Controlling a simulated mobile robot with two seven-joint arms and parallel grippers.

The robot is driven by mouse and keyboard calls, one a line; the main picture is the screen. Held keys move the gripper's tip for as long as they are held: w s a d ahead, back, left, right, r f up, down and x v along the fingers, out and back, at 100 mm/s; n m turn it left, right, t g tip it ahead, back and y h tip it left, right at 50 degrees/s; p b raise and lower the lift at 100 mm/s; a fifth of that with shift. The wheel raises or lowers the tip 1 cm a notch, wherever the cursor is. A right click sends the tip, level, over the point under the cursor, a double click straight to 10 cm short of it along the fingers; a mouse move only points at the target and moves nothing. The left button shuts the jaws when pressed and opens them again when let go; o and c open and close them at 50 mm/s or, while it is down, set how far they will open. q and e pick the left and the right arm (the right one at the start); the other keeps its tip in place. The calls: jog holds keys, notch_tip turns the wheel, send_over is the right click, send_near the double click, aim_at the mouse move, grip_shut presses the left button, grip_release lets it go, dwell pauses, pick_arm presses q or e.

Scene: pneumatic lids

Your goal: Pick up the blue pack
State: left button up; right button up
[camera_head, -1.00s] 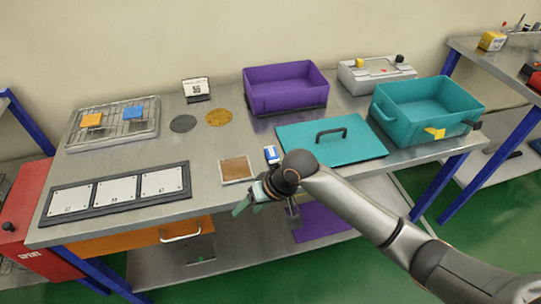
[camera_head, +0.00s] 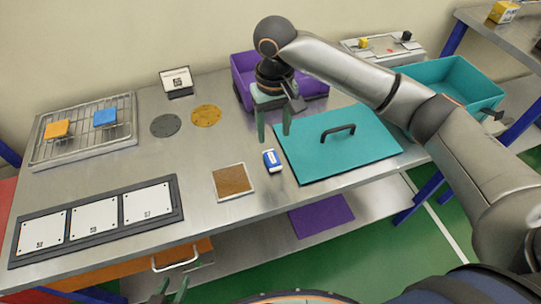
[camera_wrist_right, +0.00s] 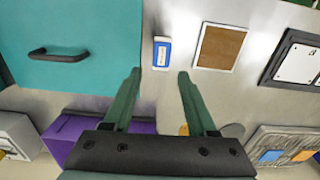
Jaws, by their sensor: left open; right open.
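A small blue and white pack (camera_head: 272,161) lies on the steel table between the brown square plate and the teal lid (camera_head: 310,155). In the right wrist view the pack (camera_wrist_right: 161,53) lies just beyond the gap between my fingertips. My right gripper (camera_head: 274,136) points down, open and empty, behind the pack and apart from it; its green fingers also show in the wrist view (camera_wrist_right: 159,74). A flat blue piece (camera_head: 105,117) sits on the wire rack beside an orange piece (camera_head: 56,129). My left gripper (camera_head: 171,291) is open at the bottom edge, partly cut off.
The brown plate (camera_head: 233,181) is left of the pack, the handled teal lid right. A purple bin (camera_head: 315,82) stands behind my right gripper, and a teal bin (camera_head: 478,90) at the right. A panel with white plates (camera_head: 95,222) lies front left. Bare steel surrounds the pack's front.

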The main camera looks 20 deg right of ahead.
aim_at(272, 158)
notch_tip(272, 158, down, 9)
jog(key=shift+a+b, duration=0.15)
jog(key=shift+b, duration=0.3)
jog(key=shift+c, duration=0.3)
grip_shut()
